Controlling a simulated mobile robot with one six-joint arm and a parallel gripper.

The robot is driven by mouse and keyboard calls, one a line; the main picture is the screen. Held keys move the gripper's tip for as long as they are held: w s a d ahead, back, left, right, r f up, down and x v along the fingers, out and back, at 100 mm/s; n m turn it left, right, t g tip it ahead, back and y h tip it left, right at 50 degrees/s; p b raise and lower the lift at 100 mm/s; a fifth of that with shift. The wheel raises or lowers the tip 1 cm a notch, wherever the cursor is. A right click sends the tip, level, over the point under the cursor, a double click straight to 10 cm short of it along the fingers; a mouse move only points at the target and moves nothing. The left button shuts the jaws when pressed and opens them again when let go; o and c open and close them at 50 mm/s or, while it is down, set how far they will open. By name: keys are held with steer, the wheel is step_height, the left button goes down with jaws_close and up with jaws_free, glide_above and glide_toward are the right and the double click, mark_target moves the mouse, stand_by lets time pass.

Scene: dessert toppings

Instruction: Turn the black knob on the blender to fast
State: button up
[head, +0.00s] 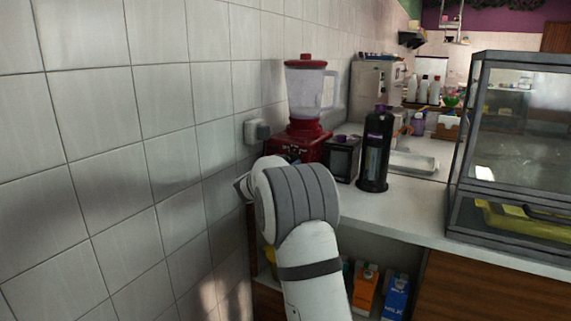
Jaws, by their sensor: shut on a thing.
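The blender stands on the counter against the tiled wall, upright, with a red base (314,146), a clear jar (305,92) and a red lid (306,61). My arm reaches up to the front of the base and covers its lower part. The black knob cannot be made out; the arm hides that area or it is too small to tell. My gripper is hidden behind my own arm links, so its fingers and any contact with the knob do not show.
A wall socket (256,132) is left of the blender. A small black box-shaped appliance (343,158) and a tall black dispenser (375,150) stand close on its right. A glass display case (515,150) is at far right. The white counter (410,205) is clear in front.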

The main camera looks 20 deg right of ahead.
steer(key=m, duration=0.4)
steer(key=shift+d+r+b, duration=0.1)
steer(key=shift+d+b, duration=0.05)
steer(key=shift+b, duration=0.15)
steer(key=m+b, duration=0.1)
steer(key=m, duration=0.3)
steer(key=shift+s, duration=0.1)
steer(key=m+b, duration=0.2)
steer(key=m, duration=0.1)
steer(key=shift+d, duration=0.1)
steer(key=shift+m+b, duration=1.05)
steer(key=shift+m, duration=1.05)
steer(key=o, duration=1)
